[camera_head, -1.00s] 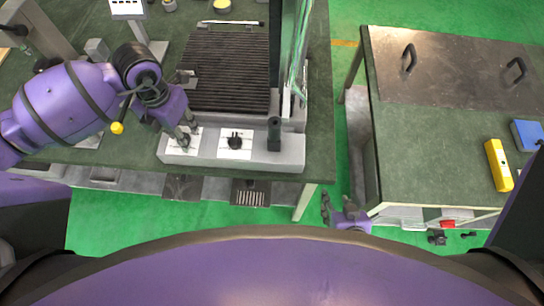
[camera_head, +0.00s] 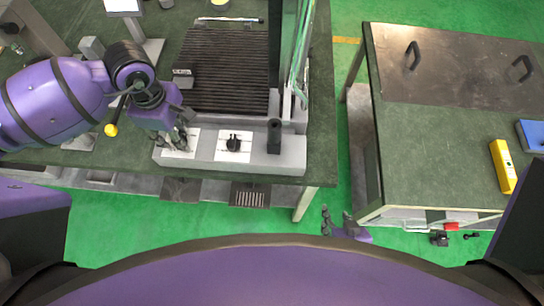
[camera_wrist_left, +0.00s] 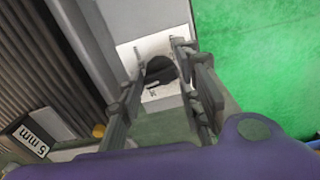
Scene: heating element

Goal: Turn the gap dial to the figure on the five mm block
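A grey console (camera_head: 205,163) at the table's front edge carries two white plates with dials. The dial on the right plate (camera_head: 233,143) is black and uncovered. The left plate (camera_head: 193,140) is partly hidden by my left gripper (camera_head: 181,139). In the left wrist view my left gripper (camera_wrist_left: 157,45) is open, its fingers on either side of a black dial (camera_wrist_left: 160,70); contact cannot be told. A block marked "5 mm" (camera_wrist_left: 33,139) lies at lower left there; a small grey block (camera_head: 183,80) shows on the ribbed bed. My right gripper (camera_head: 337,222) is open and empty, low in the head view.
A dark post (camera_head: 274,136) stands on the console's right end. The ribbed bed (camera_head: 229,65) lies behind it. A second table (camera_head: 425,145) at the right holds a yellow tool (camera_head: 503,166) and a blue box (camera_head: 531,135). Green floor separates the tables.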

